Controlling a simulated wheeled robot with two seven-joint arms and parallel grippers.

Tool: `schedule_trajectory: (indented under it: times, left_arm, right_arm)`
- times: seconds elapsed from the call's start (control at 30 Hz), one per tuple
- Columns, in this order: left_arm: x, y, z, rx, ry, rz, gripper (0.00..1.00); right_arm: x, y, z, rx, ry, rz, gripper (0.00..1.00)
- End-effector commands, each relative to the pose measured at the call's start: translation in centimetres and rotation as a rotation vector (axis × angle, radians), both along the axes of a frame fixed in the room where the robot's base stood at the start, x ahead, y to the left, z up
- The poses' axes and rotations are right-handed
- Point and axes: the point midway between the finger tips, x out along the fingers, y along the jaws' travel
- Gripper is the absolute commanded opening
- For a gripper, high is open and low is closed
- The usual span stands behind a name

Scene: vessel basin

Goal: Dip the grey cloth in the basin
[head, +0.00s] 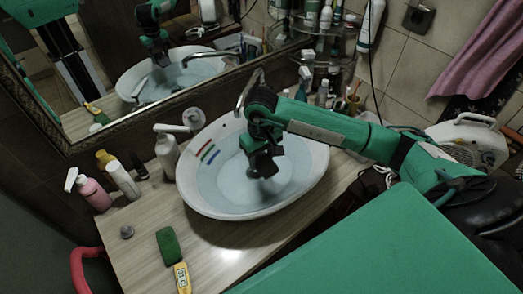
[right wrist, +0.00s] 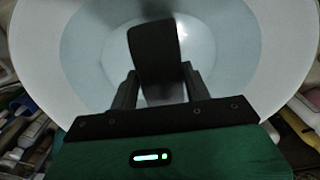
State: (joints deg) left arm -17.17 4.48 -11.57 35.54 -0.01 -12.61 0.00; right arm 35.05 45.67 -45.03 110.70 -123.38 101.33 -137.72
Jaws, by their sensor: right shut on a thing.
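The white oval basin (head: 318,178) stands on the wooden counter and holds pale, clear-looking water (head: 225,190). My right gripper (head: 258,150) reaches in from the right and points down over the middle of the basin. It is shut on the dark grey cloth (head: 266,166), which hangs below the fingers. In the right wrist view the cloth (right wrist: 156,52) shows as a dark flat piece between the two fingers, with the basin (right wrist: 245,50) behind it. I cannot tell whether its lower edge touches the water. My left gripper is not directly in view.
A curved metal faucet (head: 247,88) rises behind the basin near my right arm. A white pump bottle (head: 166,152) stands close at the basin's left. A pink spray bottle (head: 92,192), a green sponge (head: 168,245) and a yellow object (head: 182,278) are on the counter's left.

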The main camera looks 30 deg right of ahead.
Motion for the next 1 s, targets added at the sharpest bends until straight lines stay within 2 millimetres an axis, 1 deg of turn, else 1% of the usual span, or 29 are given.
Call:
schedule_trajectory:
  times: [0.03,0.17,0.2,0.7,0.83,1.0]
  left_arm:
    - [0.0,0.1,-0.3,0.001,0.0,0.0,0.54]
    - [0.0,0.2,-0.8,0.002,0.0,0.001,0.54]
    - [0.0,0.2,-1.8,0.002,0.0,0.001,0.54]
    - [0.0,0.2,-7.9,0.003,-0.001,0.002,0.54]
    - [0.0,0.2,-9.0,0.003,0.0,0.002,0.54]
    - [0.0,0.2,-9.5,0.003,0.0,0.002,0.54]
  right_arm:
    - [0.0,0.0,-0.9,0.001,0.002,-0.001,0.3]
    - [0.0,0.0,-2.5,0.001,0.001,-0.001,0.3]
    - [0.0,0.0,-3.3,-0.001,-0.001,0.0,0.3]
    - [0.1,0.0,-8.8,-0.001,-0.002,0.0,0.3]
    - [0.1,0.0,-9.9,-0.001,-0.002,-0.001,0.3]
    - [0.0,0.0,-10.3,-0.001,-0.001,-0.001,0.3]
